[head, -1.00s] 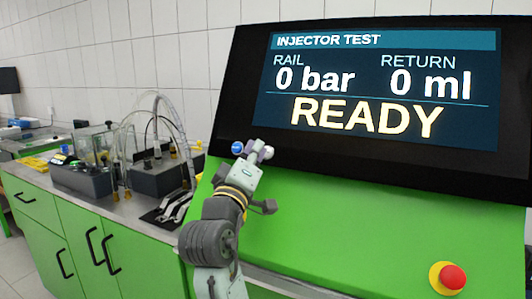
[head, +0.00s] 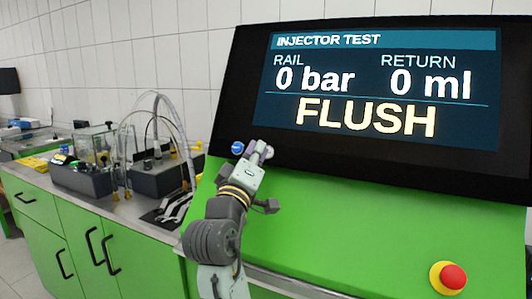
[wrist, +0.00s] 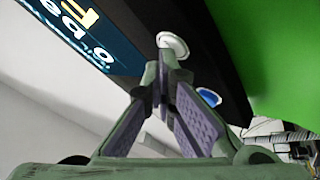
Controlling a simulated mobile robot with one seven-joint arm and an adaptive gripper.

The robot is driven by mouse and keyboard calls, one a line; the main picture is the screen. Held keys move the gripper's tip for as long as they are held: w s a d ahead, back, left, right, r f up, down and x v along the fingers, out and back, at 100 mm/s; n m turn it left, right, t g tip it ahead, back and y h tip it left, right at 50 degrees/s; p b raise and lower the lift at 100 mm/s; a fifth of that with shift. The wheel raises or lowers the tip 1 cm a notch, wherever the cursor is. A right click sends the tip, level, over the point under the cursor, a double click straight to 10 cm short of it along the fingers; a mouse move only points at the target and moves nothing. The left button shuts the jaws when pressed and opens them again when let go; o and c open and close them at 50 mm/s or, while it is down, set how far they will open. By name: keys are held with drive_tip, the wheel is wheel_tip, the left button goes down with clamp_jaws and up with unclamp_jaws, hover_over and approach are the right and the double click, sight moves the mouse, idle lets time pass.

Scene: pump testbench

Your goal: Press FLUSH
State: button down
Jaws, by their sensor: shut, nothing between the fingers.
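The screen (head: 376,90) of the injector test console reads "FLUSH" in large yellow letters, with rail 0 bar and return 0 ml. My gripper (head: 262,148) is shut and empty at the lower left of the black screen housing. In the wrist view the closed fingertips (wrist: 165,66) meet or nearly meet a white round button (wrist: 174,44); I cannot tell if they touch. A blue button (head: 238,148) sits to the left of my gripper, and also shows in the wrist view (wrist: 208,97). No button label is readable.
A red emergency stop on a yellow base (head: 448,277) is at the lower right of the green console (head: 370,225). On the left, a bench (head: 130,207) carries tubes, a dark pump unit (head: 160,176) and wrenches (head: 174,207).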

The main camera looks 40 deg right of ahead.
idle(0.3)
drive_tip(key=shift+s+a+r+p, duration=0.2)
drive_tip(key=shift+a, duration=0.2)
drive_tip(key=shift+s+a+r+p, duration=0.15)
drive_tip(key=shift+a, duration=0.2)
drive_tip(key=shift+r, duration=0.1)
drive_tip(key=a, duration=0.1)
drive_tip(key=s+a+r+p, duration=0.1)
drive_tip(key=a+r+p, duration=0.1)
drive_tip(key=a, duration=0.1)
drive_tip(key=shift+s+a, duration=0.1)
drive_tip(key=shift+s, duration=0.25)
idle(0.6)
